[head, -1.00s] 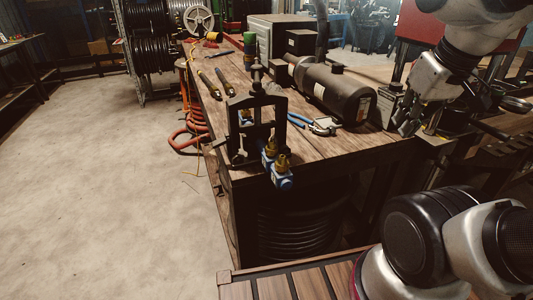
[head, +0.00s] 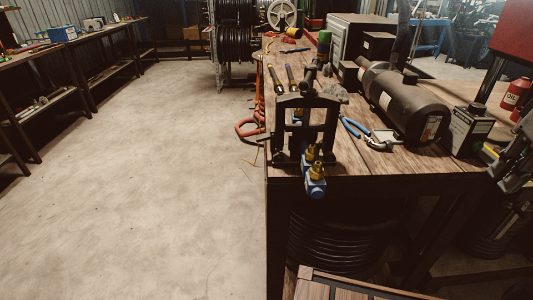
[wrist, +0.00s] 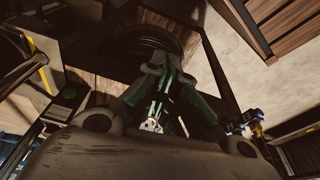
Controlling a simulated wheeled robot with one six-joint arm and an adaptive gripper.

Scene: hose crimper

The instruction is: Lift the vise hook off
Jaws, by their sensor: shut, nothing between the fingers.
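The black pipe vise (head: 305,130) stands upright at the near left corner of the wooden workbench. A blue hose fitting with brass ends (head: 316,180) sits at its front and overhangs the bench edge. I cannot pick out the hook clearly on the dark frame. My gripper (wrist: 160,75) shows in the wrist view with its fingers closed together and nothing between them. In the head view only a dark grey part of my arm shows at the right edge, well apart from the vise. The blue and brass fitting also shows at the right of the wrist view (wrist: 250,122).
On the bench (head: 395,165) lie blue-handled pliers (head: 354,127), a dark cylindrical tank (head: 405,102) and a dark can (head: 469,130). A red bottle (head: 515,94) stands at the right. Black coiled hose (head: 340,235) lies under the bench. The floor (head: 150,170) to the left is clear.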

